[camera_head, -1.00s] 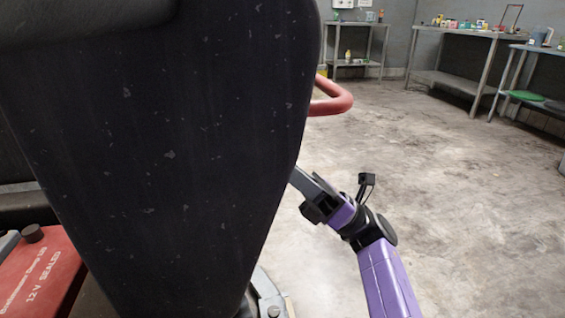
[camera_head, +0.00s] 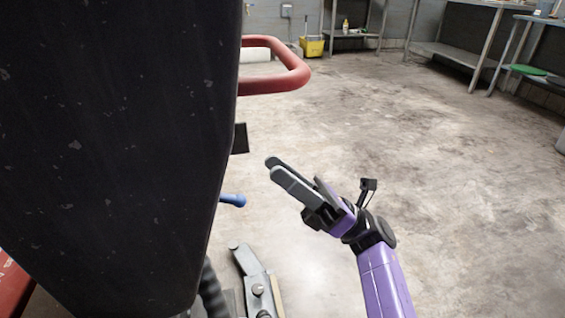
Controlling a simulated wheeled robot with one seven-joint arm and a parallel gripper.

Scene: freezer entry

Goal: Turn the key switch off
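I cannot make out the key switch in the head view. A tall scuffed dark panel (camera_head: 130,130) of the machine fills the left and hides what lies behind it. My gripper (camera_head: 273,167) is in the middle of the view, right of the panel. Its two grey fingers point up and left, look apart, and hold nothing that I can see. A small blue rounded piece (camera_head: 233,200) sticks out from the panel's right edge, left of and below the fingertips. A small black plate (camera_head: 240,138) also shows at that edge.
A red tubular handle (camera_head: 285,80) juts right from behind the panel. A grey metal lever or bracket (camera_head: 257,280) and a black ribbed hose (camera_head: 212,290) are low beside it. Open concrete floor lies to the right. Metal tables (camera_head: 455,65) and a yellow bucket (camera_head: 312,46) stand far back.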

